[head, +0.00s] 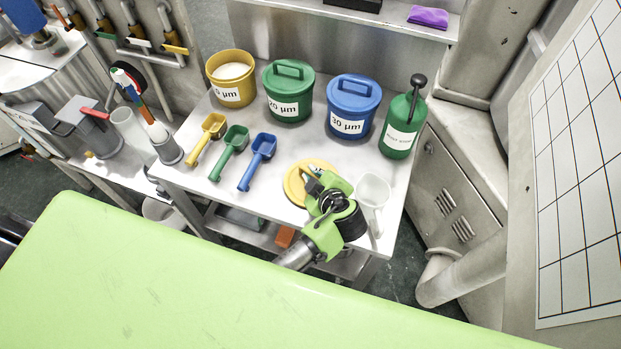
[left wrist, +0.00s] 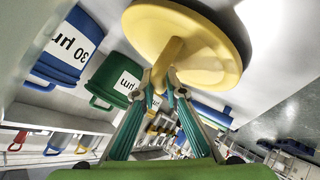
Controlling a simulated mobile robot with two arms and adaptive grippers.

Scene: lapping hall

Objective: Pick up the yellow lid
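The yellow lid (head: 294,186) is a round disc at the front of the metal table, partly hidden by my gripper in the head view. In the left wrist view the lid (left wrist: 150,30) fills the top, with its bar handle (left wrist: 172,62) toward me. My left gripper (head: 317,185) is over the lid. In the left wrist view its fingertips (left wrist: 159,80) sit close on both sides of the handle and appear shut on it. I cannot tell whether the lid is clear of the table. My right gripper is not in view.
An open yellow tub (head: 231,88), a lidded green tub (head: 289,90), a lidded blue tub (head: 352,105) and a green bottle (head: 400,135) line the back. Yellow, green and blue scoops (head: 230,150) lie left. A clear jug (head: 373,192) stands close right of my gripper.

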